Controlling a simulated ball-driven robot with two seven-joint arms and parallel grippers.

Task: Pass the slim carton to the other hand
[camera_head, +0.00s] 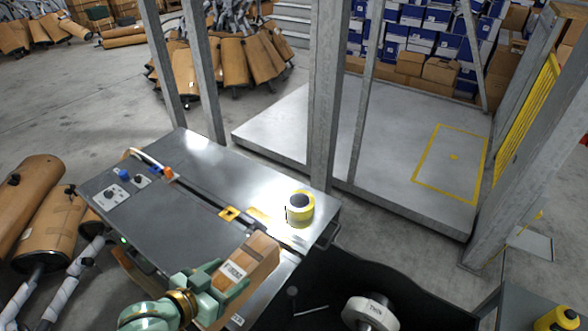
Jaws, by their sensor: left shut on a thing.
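The slim carton (254,257) is a long brown cardboard box with a white label, in the lower middle of the head view. My left gripper (226,281) is green and comes in from the bottom left. It is shut on the carton, with its fingers around the carton's middle. The carton is slanted in the picture, its far end pointing up and right, over the near edge of the metal table. The gripper hides part of the carton's side. My right gripper is not in view.
Brown wrapped mufflers (45,225) lie at the left. The table's back part is mostly clear.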

